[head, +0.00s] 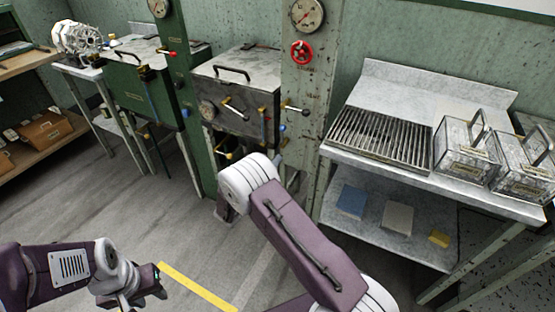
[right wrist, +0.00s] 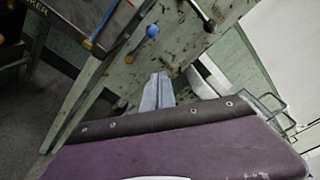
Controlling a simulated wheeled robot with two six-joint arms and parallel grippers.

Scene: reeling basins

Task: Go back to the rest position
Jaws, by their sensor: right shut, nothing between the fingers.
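My left gripper (head: 148,284) hangs low at the lower left of the head view, over the floor and apart from any object. Its fingers are too dark and small there to tell whether they are open. My right arm reaches up the middle of the head view, and its gripper is hidden there behind the arm. In the right wrist view my right gripper (right wrist: 157,92) shows as two pale fingertips close together, shut and empty. A speckled green post stands behind them.
A dark steel basin (head: 237,95) and a green basin (head: 140,90) with levers stand along the wall. A red valve wheel (head: 302,52) is on a post. The right bench (head: 470,196) holds a grate (head: 380,138) and metal boxes (head: 467,150). Open floor with a yellow line (head: 197,287) lies in front.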

